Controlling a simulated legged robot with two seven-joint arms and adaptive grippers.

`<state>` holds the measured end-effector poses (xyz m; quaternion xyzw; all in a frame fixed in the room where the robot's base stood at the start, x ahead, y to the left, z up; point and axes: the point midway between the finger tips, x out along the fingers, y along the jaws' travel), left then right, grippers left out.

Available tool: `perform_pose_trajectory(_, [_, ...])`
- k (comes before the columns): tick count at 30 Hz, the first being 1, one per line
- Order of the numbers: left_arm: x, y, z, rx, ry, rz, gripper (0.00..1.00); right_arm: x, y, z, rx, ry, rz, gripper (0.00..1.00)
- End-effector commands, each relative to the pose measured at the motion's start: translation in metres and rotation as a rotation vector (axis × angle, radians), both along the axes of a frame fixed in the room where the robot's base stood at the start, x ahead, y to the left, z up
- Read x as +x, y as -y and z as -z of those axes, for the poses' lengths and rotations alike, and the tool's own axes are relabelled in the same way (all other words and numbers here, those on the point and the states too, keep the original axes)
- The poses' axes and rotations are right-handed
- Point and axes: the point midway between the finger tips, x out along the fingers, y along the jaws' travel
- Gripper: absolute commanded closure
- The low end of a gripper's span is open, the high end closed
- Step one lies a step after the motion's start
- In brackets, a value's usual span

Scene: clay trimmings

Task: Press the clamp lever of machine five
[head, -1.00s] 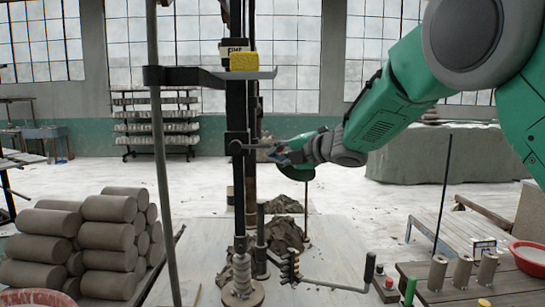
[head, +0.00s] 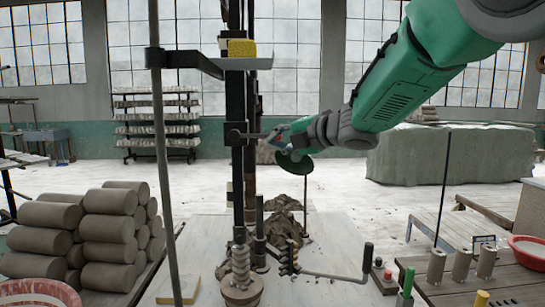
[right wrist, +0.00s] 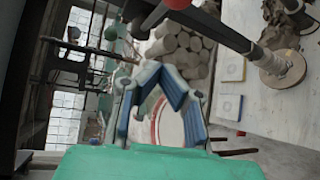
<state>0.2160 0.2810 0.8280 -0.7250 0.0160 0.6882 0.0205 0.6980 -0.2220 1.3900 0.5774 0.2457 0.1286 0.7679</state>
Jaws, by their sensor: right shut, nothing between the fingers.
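Machine five is a dark upright column (head: 236,100) with a plate label (head: 224,42), partly hidden behind a yellow sponge. A thin lever (head: 252,135) sticks out to the right from a round pivot halfway up the column; I take it for the clamp lever. My right gripper (head: 272,139) is shut and empty, with its tips by the lever's free end. I cannot tell whether they touch. In the right wrist view the closed blue-grey fingers (right wrist: 160,75) form a peak, with a dark rod (right wrist: 225,38) of the machine beyond. My left gripper is not in view.
A crank with a black handle (head: 367,258) reaches right from the machine's foot. A thin grey pole (head: 162,130) rises in front. A bench (head: 460,285) with small cylinders is at right. The pale floor behind is mostly clear.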

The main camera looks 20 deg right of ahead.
Motion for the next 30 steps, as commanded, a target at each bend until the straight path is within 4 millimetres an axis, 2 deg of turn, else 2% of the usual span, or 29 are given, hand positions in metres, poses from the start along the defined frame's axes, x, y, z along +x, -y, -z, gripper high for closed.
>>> perform_pose_trajectory(3, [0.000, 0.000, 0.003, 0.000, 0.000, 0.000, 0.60, -0.014, 0.001, -0.013, 0.000, 0.000, 0.000, 1.00])
perform_pose_trajectory(9, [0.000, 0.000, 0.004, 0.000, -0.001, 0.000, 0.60, -0.024, 0.002, -0.022, 0.001, -0.001, -0.001, 1.00])
perform_pose_trajectory(23, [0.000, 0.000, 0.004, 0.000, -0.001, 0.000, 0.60, -0.024, 0.002, -0.021, 0.002, -0.003, 0.000, 1.00])
perform_pose_trajectory(26, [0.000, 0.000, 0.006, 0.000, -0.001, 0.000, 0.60, -0.024, 0.002, -0.005, 0.025, -0.032, 0.009, 1.00])
perform_pose_trajectory(29, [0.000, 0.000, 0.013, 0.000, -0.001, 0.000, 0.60, -0.022, 0.003, 0.041, 0.102, -0.113, 0.044, 1.00])
perform_pose_trajectory(30, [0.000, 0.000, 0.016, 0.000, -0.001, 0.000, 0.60, -0.022, 0.003, 0.066, 0.145, -0.159, 0.067, 1.00])
